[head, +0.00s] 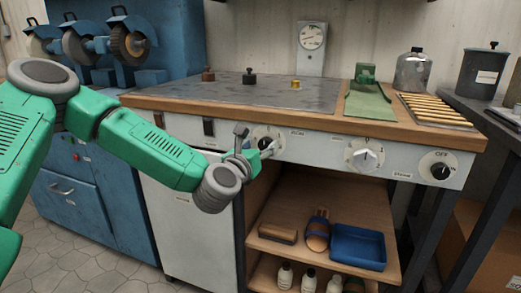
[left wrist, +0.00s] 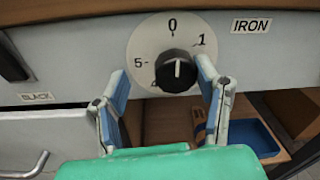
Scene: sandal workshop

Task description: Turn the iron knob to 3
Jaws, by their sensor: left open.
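The iron knob (left wrist: 177,71) is black and round, on a white dial (left wrist: 146,43) marked 0, 1, 4 and 5. The lower right of the dial is hidden by a finger. The knob's white line points up, towards 0. An IRON label (left wrist: 251,26) is right of the dial. My left gripper (left wrist: 162,76) is open, with one finger on each side of the knob in the left wrist view. I cannot tell whether either finger touches it. In the head view the left gripper (head: 256,142) is in front of the iron dial (head: 263,131), partly covering it.
Two more knobs, a white one (head: 365,158) and a black one (head: 440,170), are further right on the panel. Above is the wooden bench edge (head: 300,119). Below is an open shelf with a blue tray (head: 358,262). A blue grinder cabinet (head: 95,190) stands left.

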